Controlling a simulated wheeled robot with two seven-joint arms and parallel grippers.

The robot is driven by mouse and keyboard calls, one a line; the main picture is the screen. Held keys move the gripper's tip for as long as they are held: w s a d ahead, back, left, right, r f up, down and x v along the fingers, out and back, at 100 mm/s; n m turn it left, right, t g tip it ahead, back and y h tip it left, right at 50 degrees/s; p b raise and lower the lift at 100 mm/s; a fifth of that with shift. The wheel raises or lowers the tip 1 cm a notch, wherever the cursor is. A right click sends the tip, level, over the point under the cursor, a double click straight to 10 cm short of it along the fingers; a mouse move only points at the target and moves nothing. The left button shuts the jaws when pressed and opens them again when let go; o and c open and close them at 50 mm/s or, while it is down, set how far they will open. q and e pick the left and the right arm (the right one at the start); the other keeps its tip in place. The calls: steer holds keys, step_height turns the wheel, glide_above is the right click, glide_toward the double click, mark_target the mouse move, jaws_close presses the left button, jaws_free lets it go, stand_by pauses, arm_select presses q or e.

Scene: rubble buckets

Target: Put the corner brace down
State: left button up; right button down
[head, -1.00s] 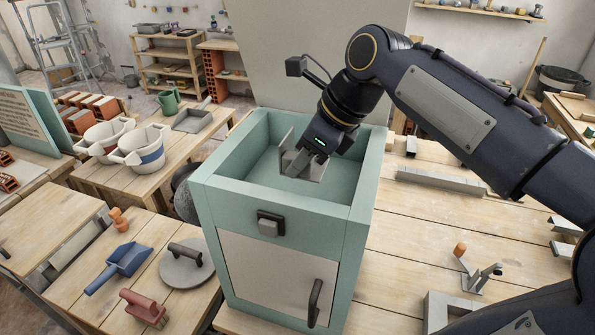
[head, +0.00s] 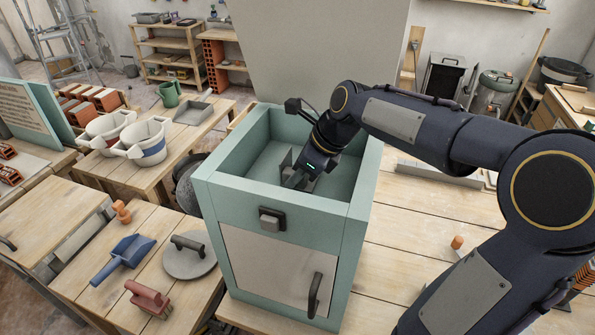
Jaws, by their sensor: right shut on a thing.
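The corner brace (head: 286,161) is a grey metal piece, seen at the tip of my right gripper (head: 297,177). My right gripper reaches down into the open top of a teal cabinet (head: 325,211) and is shut on the brace. The brace is inside the cabinet's top recess, low near its floor; whether it touches the floor I cannot tell. The gripper covers much of the brace. My left gripper is not in view.
The teal rim surrounds the recess on all sides. A blue scoop (head: 123,258), a round float (head: 189,257) and a red brush (head: 148,299) lie on the left bench. White buckets (head: 150,140) stand farther back.

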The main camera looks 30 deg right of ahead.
steer(key=shift+f, duration=0.15)
steer(key=c, duration=1.2)
jaws_free()
steer(key=b+v, duration=0.1)
steer(key=v, duration=1.1)
